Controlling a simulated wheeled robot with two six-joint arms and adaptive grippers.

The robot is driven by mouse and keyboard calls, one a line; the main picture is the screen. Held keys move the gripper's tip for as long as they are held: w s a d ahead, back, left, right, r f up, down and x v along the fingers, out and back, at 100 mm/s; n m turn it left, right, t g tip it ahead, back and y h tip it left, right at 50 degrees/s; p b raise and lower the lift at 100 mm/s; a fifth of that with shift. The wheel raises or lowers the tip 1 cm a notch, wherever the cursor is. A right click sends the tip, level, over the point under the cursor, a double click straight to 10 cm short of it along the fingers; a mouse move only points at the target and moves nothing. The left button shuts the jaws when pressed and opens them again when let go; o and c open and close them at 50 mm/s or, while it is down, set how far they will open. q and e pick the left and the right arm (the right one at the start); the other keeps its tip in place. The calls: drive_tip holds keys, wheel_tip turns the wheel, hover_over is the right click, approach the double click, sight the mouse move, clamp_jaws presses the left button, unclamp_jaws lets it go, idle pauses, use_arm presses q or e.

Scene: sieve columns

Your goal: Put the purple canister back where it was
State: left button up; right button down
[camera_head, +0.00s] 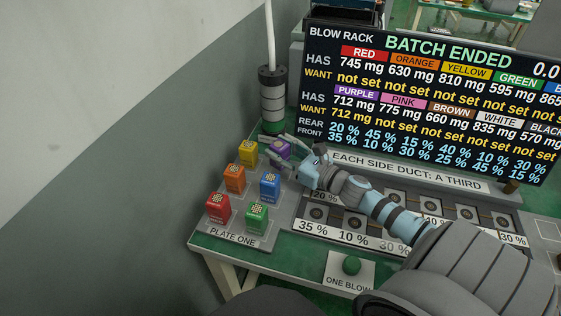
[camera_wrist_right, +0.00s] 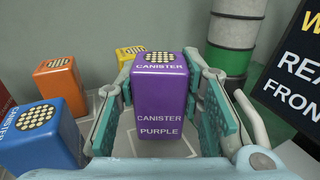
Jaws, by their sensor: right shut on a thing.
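The purple canister (camera_head: 279,149) is at the far right corner of the group of canisters on the grey plate labelled PLATE ONE (camera_head: 232,237). In the right wrist view the purple canister (camera_wrist_right: 160,92) is upright between the two fingers of my right gripper (camera_wrist_right: 162,110), with its label facing the camera. My right gripper (camera_head: 288,152) is shut on it. I cannot tell whether its base touches the plate, as the gripper hides part of it. My left gripper is not in view.
Yellow (camera_head: 248,152), orange (camera_head: 234,178), red (camera_head: 218,208), blue (camera_head: 270,187) and green (camera_head: 257,217) canisters stand close by on the plate. A grey column (camera_head: 272,98) stands behind. The blow rack (camera_head: 352,222) and display (camera_head: 430,95) are to the right.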

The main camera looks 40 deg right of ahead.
wheel_tip(320, 180, down, 2)
drive_tip(key=shift+s, duration=0.25)
drive_tip(key=shift+s+r, duration=0.1)
drive_tip(key=c, duration=1.1)
unclamp_jaws()
drive_tip(key=shift+f+b, duration=0.25)
drive_tip(key=shift+b, duration=0.05)
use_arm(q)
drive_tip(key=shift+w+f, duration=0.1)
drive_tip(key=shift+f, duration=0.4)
